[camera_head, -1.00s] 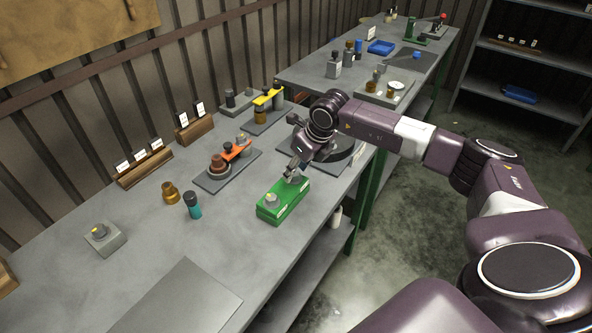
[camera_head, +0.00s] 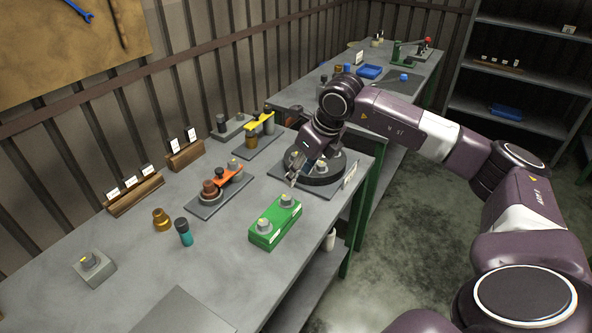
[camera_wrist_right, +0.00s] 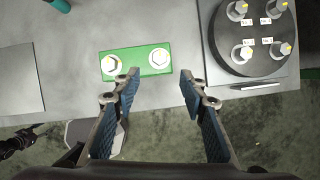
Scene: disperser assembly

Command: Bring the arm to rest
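My right gripper (camera_head: 296,178) hangs above the workbench near its front edge, between the green block and the round black turntable. In the right wrist view my right gripper (camera_wrist_right: 160,78) is open, with two blue-padded fingers apart and nothing between them. The green block (camera_head: 265,237) lies on the bench with two grey hex pieces on top; it also shows in the right wrist view (camera_wrist_right: 136,61) ahead of the fingertips. The black turntable (camera_head: 322,178), with several hex pieces and white labels, shows at upper right in the wrist view (camera_wrist_right: 235,60). My left gripper is not in view.
On the bench (camera_head: 130,255) stand a teal bottle (camera_head: 184,232), a brass piece (camera_head: 161,219), a grey block (camera_head: 94,268), an orange tool (camera_head: 226,178) and a yellow-topped fixture (camera_head: 260,124). Wooden label racks (camera_head: 135,193) line the back. Shelving (camera_head: 520,70) stands at right; the bench front is clear.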

